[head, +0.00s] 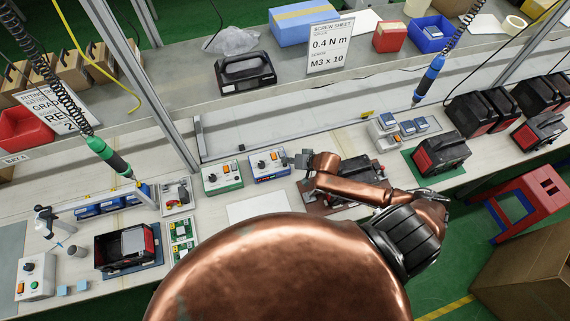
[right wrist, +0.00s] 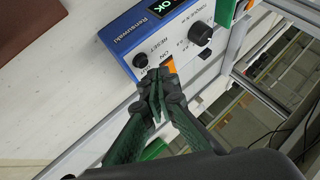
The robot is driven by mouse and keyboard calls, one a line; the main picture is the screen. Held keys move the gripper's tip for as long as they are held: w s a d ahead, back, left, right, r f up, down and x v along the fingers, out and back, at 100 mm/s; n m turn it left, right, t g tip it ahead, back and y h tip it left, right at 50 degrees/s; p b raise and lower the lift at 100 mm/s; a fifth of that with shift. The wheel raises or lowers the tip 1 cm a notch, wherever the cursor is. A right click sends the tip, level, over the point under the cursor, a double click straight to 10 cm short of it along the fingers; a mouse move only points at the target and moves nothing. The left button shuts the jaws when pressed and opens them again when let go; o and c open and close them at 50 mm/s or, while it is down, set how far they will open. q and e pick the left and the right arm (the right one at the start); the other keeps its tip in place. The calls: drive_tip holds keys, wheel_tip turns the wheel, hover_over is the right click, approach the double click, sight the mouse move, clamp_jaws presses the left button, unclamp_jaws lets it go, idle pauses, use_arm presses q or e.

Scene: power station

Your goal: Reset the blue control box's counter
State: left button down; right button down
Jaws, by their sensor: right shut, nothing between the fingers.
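The blue control box (head: 268,166) stands on the bench near the middle of the head view. In the right wrist view the blue control box (right wrist: 150,30) shows a lit green "OK" display (right wrist: 163,4), a black knob (right wrist: 200,34), a dark round button (right wrist: 141,60) by the word RESET, and an orange part (right wrist: 170,66) by "ON". My right gripper (head: 301,158) is just right of the box. In the wrist view my right gripper (right wrist: 162,85) is shut and empty, its tips overlapping the panel edge by the orange part, beside the reset button. Contact cannot be told. My left gripper is out of view.
A green control box (head: 222,178) stands close left of the blue one. A white sheet (head: 257,207) lies in front. A dark brown mat (head: 330,200) is under my right arm. A metal rail (head: 290,145) runs behind the boxes. A metal post (head: 150,85) rises to the left.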

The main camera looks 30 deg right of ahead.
drive_tip(key=shift+f, duration=0.1)
drive_tip(key=shift+f, duration=0.3)
drive_tip(key=shift+f, duration=0.45)
idle(1.0)
drive_tip(key=shift+r, duration=0.1)
drive_tip(key=shift+r+p, duration=0.75)
drive_tip(key=shift+p, duration=0.35)
wheel_tip(320, 180, up, 5)
drive_tip(key=p, duration=0.5)
